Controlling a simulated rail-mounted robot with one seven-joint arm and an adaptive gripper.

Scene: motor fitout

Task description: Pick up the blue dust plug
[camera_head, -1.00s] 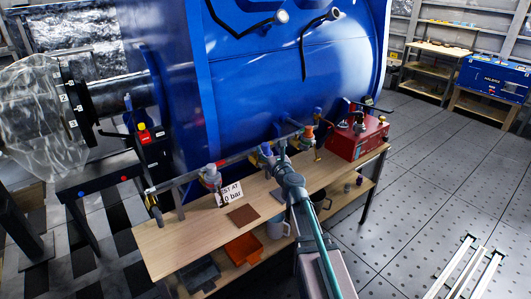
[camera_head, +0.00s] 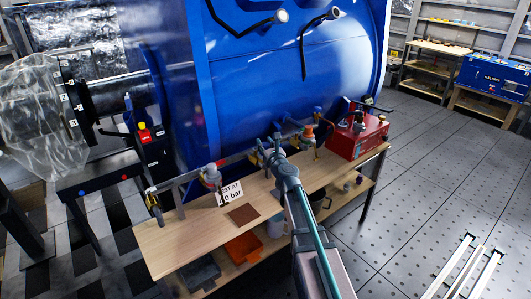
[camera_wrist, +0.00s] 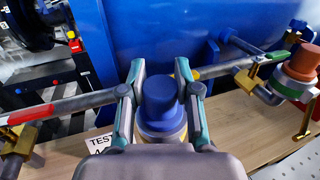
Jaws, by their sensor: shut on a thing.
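The blue dust plug (camera_wrist: 160,97) is a stepped blue cylinder. In the wrist view it stands upright on a grey fitting with a brass-coloured collar (camera_wrist: 163,133), in the pipe run above the bench. My gripper (camera_wrist: 160,88) has its two fingers on either side of the plug and is shut on it. I cannot tell whether the plug is still seated in the fitting. In the head view my gripper (camera_head: 268,148) is over the middle of the pipe run and hides most of the plug.
A fitting with an orange-brown plug (camera_wrist: 302,63) is to the right, with brass valves nearby. A grey-capped fitting and a test sign (camera_head: 229,193) stand left. The blue tank (camera_head: 285,75) rises behind. A red box (camera_head: 357,139) sits at the wooden bench's right end.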

